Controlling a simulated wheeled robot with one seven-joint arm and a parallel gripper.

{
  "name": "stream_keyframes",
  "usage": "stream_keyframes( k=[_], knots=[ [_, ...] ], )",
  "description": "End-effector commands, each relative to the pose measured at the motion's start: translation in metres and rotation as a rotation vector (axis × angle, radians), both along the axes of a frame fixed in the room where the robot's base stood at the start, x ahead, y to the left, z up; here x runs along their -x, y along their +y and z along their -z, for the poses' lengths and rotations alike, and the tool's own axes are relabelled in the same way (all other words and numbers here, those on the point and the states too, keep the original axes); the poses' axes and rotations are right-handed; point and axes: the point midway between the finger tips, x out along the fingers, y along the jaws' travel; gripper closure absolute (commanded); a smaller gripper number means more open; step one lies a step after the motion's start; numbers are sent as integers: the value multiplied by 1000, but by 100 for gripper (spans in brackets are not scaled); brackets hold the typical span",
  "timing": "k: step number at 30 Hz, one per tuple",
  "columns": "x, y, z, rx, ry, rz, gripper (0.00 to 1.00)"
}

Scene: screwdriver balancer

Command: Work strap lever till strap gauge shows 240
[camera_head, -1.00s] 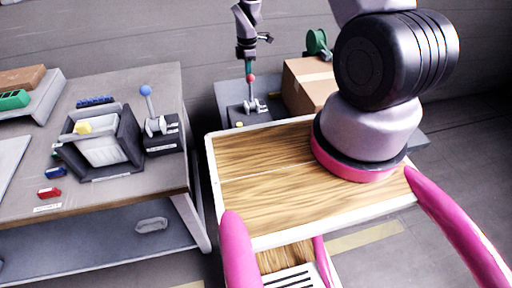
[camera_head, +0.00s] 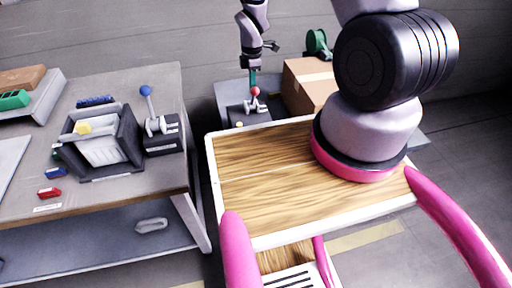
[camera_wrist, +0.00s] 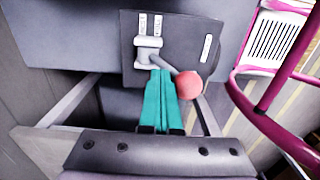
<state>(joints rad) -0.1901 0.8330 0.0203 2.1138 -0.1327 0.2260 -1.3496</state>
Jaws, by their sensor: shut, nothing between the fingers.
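A lever with a red ball knob (camera_head: 254,92) stands on a dark box (camera_head: 236,117) at the back. My gripper (camera_head: 252,80) is above this knob, with its teal fingers pointing down. In the wrist view the fingers (camera_wrist: 160,102) are closed together and empty, and the red knob (camera_wrist: 188,85) is just right of them. Whether they touch it I cannot tell. A second lever with a blue knob (camera_head: 146,90) stands on a dark box on the left table. Labels by the red-knob lever (camera_wrist: 150,24) are too small to read. I see no readable gauge.
A cardboard box (camera_head: 308,84) and a green reel (camera_head: 317,43) are beside the red-knob lever. The left table (camera_head: 120,190) holds a dark bin (camera_head: 128,133) and small red and blue pieces. My wooden-topped base is in front.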

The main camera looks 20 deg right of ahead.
Motion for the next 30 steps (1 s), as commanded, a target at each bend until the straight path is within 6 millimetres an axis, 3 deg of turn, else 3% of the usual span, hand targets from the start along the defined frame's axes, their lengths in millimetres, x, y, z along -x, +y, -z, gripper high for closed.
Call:
stream_keyframes(
  k=[21, 30],
  knots=[
    [-85, -1, 1, 0, -1, 2, 100],
    [-91, -1, 0, 0, 0, 1, 100]
  ],
)
